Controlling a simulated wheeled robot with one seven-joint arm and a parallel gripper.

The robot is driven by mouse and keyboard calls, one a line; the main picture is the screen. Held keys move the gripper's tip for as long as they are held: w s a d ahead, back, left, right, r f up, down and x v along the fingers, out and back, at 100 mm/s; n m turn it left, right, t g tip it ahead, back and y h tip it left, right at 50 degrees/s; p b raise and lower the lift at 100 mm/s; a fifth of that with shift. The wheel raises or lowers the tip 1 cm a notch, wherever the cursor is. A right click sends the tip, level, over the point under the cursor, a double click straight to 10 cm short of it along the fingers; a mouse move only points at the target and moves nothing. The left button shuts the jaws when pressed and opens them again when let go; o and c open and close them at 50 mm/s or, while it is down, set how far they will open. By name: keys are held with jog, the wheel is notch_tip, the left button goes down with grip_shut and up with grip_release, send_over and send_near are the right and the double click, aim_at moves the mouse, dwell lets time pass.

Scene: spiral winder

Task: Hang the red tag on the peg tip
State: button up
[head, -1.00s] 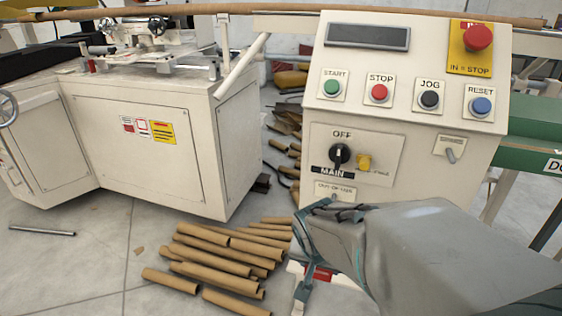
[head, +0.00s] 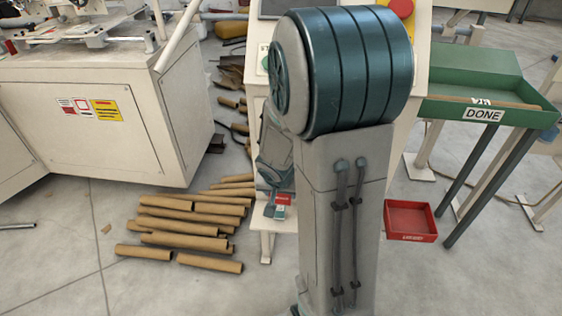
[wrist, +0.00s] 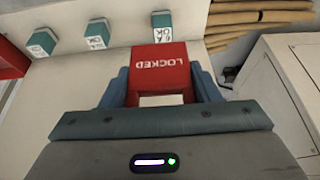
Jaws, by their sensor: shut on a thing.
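The red tag (wrist: 162,68) sits between the two blue fingers of my gripper (wrist: 160,82). Its white word LOCKED reads upside down in the wrist view, and a pale patch shows at its near end. My gripper is shut on it. In the head view my gripper (head: 276,178) is partly hidden behind my arm, low in front of the control cabinet, with a small part of the red tag (head: 282,199) showing below it. I cannot make out the peg or its tip in either view.
Several teal blocks with white labels (wrist: 97,33) stand on the pale surface. A red tray (head: 410,236) is right of my arm, below the green DONE table (head: 525,117). Cardboard tubes (head: 185,225) lie on the floor at left, near the white machine (head: 150,150).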

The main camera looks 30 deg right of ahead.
jog(key=w+d+p, duration=0.1)
jog(key=w+d, duration=0.3)
jog(key=w, duration=0.2)
jog(key=shift+w+p, duration=0.3)
jog(key=shift+w, duration=0.1)
jog(key=shift+d+f, duration=0.1)
jog(key=shift+d, duration=0.05)
jog(key=shift+f+b, duration=0.3)
jog(key=o, duration=1.1)
jog(key=shift+r, duration=0.1)
